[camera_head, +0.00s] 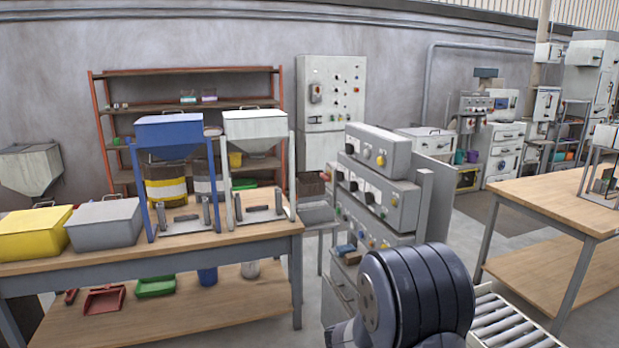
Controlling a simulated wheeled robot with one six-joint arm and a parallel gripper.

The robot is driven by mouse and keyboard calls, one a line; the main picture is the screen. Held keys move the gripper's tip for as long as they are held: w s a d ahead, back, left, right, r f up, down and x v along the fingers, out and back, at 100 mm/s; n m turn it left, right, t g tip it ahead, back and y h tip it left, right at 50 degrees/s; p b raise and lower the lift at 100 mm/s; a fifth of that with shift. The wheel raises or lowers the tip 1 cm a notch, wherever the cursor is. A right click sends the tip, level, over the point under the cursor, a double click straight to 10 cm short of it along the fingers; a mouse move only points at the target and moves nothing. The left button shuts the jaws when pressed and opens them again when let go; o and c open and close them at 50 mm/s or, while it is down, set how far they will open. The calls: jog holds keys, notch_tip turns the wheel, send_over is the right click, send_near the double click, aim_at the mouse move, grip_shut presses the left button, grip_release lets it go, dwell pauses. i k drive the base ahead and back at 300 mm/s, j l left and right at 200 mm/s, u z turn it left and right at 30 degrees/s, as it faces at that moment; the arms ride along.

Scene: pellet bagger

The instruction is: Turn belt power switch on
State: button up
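A grey control cabinet with three stepped panels (385,185) stands right of centre. Its panels carry several knobs, switches and coloured buttons. I cannot tell which of them is the belt power switch, because no labels are readable. A roller conveyor (505,325) lies at the bottom right, in front of the cabinet. My dark arm link fills the bottom centre-right and hides the lower right of the cabinet and part of the conveyor. My gripper is not in view.
A wooden table (150,257) on the left holds a yellow bin (35,235), a grey bin (104,225), a blue hopper (170,135) and a white hopper (255,130). A second wooden table (560,200) stands at right. A tall electrical cabinet (330,110) is behind.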

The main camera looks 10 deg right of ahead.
aim_at(326, 177)
jog(key=i+j+u, duration=0.15)
jog(key=i, duration=1.35)
jog(key=i+j+u, duration=0.15)
jog(key=i, duration=1.3)
